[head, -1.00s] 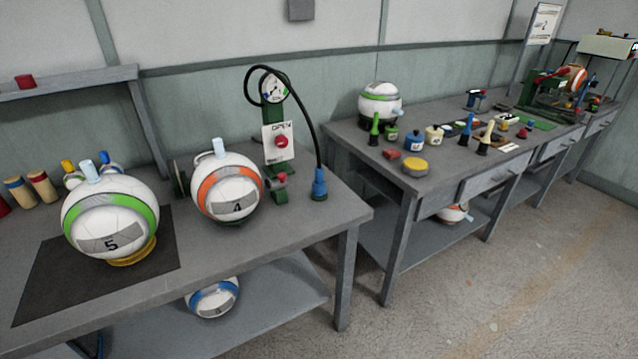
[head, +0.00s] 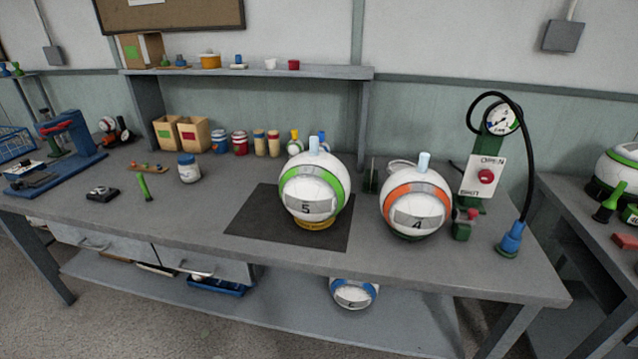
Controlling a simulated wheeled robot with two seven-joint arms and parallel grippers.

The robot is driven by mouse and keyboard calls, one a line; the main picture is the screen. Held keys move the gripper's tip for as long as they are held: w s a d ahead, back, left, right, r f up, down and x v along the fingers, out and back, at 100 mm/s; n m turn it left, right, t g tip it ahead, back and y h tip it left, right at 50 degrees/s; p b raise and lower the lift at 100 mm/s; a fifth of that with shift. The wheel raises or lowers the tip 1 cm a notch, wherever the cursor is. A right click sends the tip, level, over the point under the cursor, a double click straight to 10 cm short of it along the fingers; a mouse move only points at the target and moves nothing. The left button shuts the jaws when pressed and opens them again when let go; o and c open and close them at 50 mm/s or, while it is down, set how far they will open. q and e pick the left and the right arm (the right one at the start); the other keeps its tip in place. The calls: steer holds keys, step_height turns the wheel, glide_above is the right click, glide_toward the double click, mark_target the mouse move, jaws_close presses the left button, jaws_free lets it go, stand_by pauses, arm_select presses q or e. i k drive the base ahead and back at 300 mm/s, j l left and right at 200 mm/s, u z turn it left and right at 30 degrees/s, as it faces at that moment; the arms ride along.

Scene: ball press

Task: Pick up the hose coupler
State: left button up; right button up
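The blue hose coupler (head: 511,238) stands upright at the right end of the grey workbench, on a small green base. A black hose (head: 535,165) rises from its top and loops over to the gauge (head: 501,120) on a green post. An OPEN/SHUT sign (head: 484,177) with a red knob hangs on that post. Neither of my grippers shows in the head view, and nothing is touching the coupler.
Ball 4 with an orange band (head: 416,201) stands left of the gauge post. Ball 5 with a green band (head: 312,190) sits on a yellow ring on a dark mat (head: 250,222). A second bench (head: 566,200) stands at the right, across a gap. Bench surface around the coupler is clear.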

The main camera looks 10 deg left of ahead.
mark_target(512, 241)
steer(key=i+l+z, duration=0.2)
steer(key=i+z, duration=0.15)
steer(key=i, duration=0.15)
steer(key=i+z, duration=0.3)
steer(key=i, duration=0.25)
